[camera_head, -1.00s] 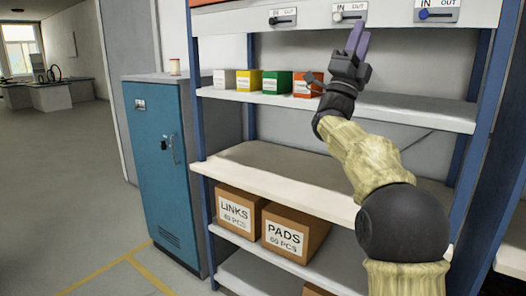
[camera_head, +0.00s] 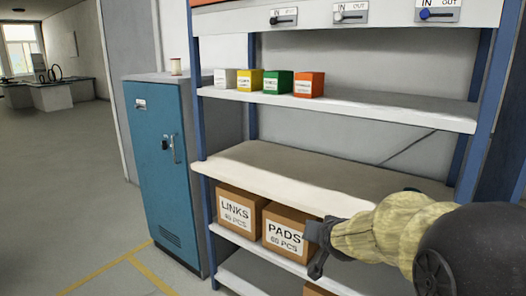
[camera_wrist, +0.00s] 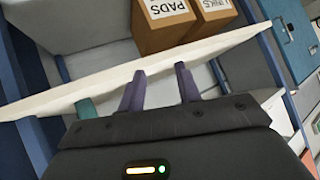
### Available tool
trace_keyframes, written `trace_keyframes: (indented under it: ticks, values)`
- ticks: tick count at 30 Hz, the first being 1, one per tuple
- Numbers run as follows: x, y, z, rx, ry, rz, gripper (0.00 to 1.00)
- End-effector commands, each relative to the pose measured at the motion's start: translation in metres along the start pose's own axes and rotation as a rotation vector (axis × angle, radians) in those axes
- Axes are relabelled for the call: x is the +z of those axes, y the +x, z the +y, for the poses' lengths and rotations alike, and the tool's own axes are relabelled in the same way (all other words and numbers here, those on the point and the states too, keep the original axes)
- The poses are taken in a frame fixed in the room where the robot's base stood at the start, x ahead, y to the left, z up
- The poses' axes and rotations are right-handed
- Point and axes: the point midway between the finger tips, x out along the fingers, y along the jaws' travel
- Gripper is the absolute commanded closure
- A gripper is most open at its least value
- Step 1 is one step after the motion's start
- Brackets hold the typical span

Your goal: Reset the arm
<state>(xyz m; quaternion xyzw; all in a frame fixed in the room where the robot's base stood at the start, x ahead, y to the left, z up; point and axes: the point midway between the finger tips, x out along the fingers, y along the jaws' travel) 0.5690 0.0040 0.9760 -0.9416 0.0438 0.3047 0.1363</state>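My gripper (camera_head: 316,262) is low in front of the shelf rack in the head view, beside the PADS box. Its fingers are seen edge-on there. In the wrist view my gripper (camera_wrist: 160,82) shows two purple fingers apart with nothing between them. They point toward the white shelf edge (camera_wrist: 100,88), with the PADS box (camera_wrist: 163,25) beyond it.
The rack's shelf (camera_head: 300,180) is bare above the LINKS box (camera_head: 238,210) and the PADS box (camera_head: 288,232). Small white, yellow, green and orange boxes (camera_head: 309,84) stand on the upper shelf. A blue cabinet (camera_head: 160,170) stands left. Floor (camera_head: 60,190) at left is clear.

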Motion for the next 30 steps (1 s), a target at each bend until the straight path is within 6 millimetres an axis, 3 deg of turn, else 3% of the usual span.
trace_keyframes:
  ticks: [1, 3, 6, 12, 17, 18, 30]
  values:
    - [0.03, -0.007, 0.009, 0.019, -0.035, -0.084, 0.66]
    - [0.069, -0.018, 0.019, 0.042, -0.082, -0.2, 0.66]
    - [0.116, -0.036, 0.034, 0.066, -0.139, -0.343, 0.66]
    - [0.183, -0.072, 0.056, 0.093, -0.22, -0.557, 0.66]
    - [0.225, -0.101, 0.07, 0.103, -0.271, -0.699, 0.66]
    - [0.228, -0.108, 0.072, 0.104, -0.28, -0.723, 0.66]
    - [0.169, -0.146, 0.054, 0.103, -0.275, -0.71, 0.66]
